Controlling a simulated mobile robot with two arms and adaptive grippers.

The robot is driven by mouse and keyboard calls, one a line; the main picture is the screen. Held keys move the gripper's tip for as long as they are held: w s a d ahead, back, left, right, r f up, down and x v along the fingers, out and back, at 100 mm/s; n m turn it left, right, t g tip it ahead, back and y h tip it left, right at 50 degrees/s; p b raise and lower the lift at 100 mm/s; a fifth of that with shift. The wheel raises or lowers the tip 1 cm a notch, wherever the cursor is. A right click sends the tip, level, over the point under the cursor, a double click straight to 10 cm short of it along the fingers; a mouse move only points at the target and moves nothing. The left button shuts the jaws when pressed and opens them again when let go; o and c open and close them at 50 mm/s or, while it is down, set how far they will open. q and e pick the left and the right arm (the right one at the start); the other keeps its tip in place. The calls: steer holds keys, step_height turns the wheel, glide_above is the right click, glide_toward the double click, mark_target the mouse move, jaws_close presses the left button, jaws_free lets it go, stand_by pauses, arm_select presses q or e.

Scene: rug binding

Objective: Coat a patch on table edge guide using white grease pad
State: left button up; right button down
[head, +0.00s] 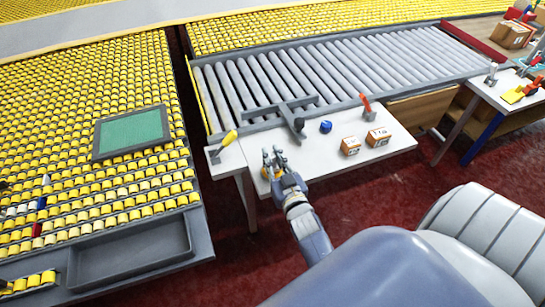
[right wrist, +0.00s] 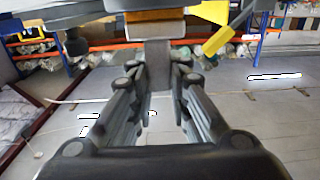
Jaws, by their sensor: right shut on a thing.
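My right gripper (head: 273,155) is over the left part of the white table (head: 318,168). In the right wrist view its two fingers (right wrist: 160,98) are shut on a grey upright piece (right wrist: 158,68). A pale block (right wrist: 155,31) and an orange-brown part show above that piece; I cannot tell for sure that this is the white grease pad. A dark grey cross-shaped bar frame (head: 282,107) lies along the table's back edge, behind my gripper. I cannot tell whether it is the table edge guide. No coated patch can be made out. My left gripper is not in view.
A yellow-handled tool (head: 228,139) stands at the table's left corner. A blue object (head: 326,127), two small cartons (head: 350,146) (head: 378,137) and a red-handled tool (head: 366,104) are to the right. A roller conveyor (head: 330,68) runs behind. The table's front middle is clear.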

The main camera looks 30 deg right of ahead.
mark_target(272, 157)
steer(key=shift+r+p, duration=3.35)
steer(key=shift+r, duration=0.2)
steer(key=shift+f, duration=0.1)
